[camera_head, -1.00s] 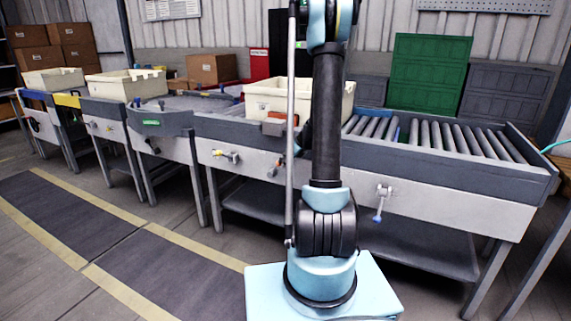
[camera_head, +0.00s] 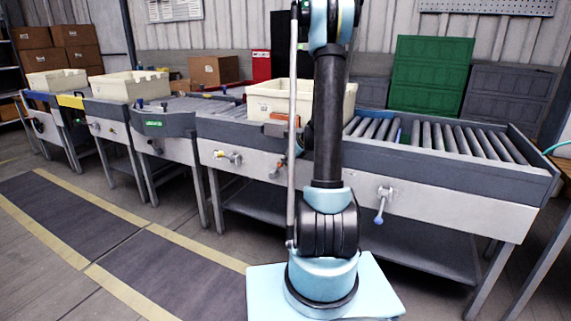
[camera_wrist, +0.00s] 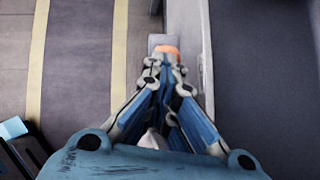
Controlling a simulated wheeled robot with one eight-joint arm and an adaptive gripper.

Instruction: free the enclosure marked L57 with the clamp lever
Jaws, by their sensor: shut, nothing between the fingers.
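Three cream bins stand along the conveyor line in the head view: one behind my arm (camera_head: 265,97), one left of it (camera_head: 128,84) and one at far left (camera_head: 56,79). No L57 mark is legible, so I cannot tell which enclosure carries it. Levers show on the front panels: a yellow one (camera_head: 229,157), an orange-red one (camera_head: 279,167) and a blue-tipped one (camera_head: 381,206). I cannot tell which is the clamp lever. In the wrist view my gripper (camera_wrist: 165,66) is shut and empty, its tips close to an orange part (camera_wrist: 167,50); contact is unclear.
A roller bed (camera_head: 445,135) lies right of the nearest bin. Green panels (camera_head: 430,76) stand behind it. The floor with dark mats (camera_head: 170,270) is clear in front. In the wrist view a pale rail (camera_wrist: 187,40) runs close along the gripper's right side.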

